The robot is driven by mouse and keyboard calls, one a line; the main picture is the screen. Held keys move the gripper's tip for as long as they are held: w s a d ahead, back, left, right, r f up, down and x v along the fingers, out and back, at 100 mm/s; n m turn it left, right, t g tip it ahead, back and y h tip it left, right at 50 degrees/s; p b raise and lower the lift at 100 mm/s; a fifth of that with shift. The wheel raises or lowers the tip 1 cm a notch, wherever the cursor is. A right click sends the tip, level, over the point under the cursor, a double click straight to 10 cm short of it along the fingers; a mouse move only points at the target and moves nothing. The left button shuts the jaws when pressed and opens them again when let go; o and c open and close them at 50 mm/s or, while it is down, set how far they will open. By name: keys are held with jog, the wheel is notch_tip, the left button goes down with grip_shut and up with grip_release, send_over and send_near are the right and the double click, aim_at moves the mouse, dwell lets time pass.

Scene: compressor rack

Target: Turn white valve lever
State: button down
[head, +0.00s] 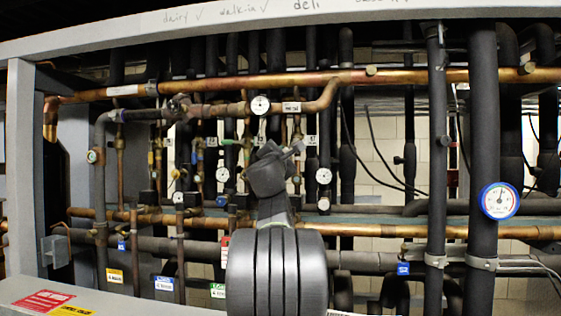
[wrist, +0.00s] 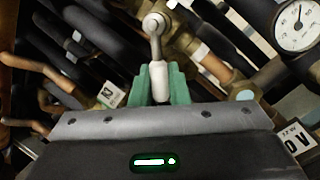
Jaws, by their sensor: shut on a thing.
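The white valve lever (wrist: 158,82) shows in the wrist view, with a metal shank and a round pivot end (wrist: 156,24) above it. My gripper (wrist: 160,88) has green fingers, one on each side of the white part, and they are shut on it. In the head view my gripper (head: 290,152) is in front of the pipes near the centre, and my arm hides the lever there.
Copper pipes (head: 400,77) and dark insulated pipes (head: 483,140) run across and up the rack. A blue-rimmed gauge (head: 499,201) is at the right. A white gauge (wrist: 298,26) is close by in the wrist view. A grey beam (head: 300,24) crosses the top.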

jog(key=shift+s+d+f+n+y+b, duration=0.1)
jog(key=shift+d+f+n+y+b, duration=0.15)
jog(key=shift+n, duration=0.55)
jog(key=shift+w+d+f+n+y+b, duration=0.15)
jog(key=shift+n+y+b, duration=0.25)
jog(key=shift+n, duration=0.4)
jog(key=shift+s+d+f+n+y+b, duration=0.2)
jog(key=shift+d+n+y+b, duration=0.1)
jog(key=shift+n, duration=0.5)
jog(key=c, duration=1.4)
grip_release()
jog(key=shift+c, duration=0.2)
jog(key=shift+r, duration=0.1)
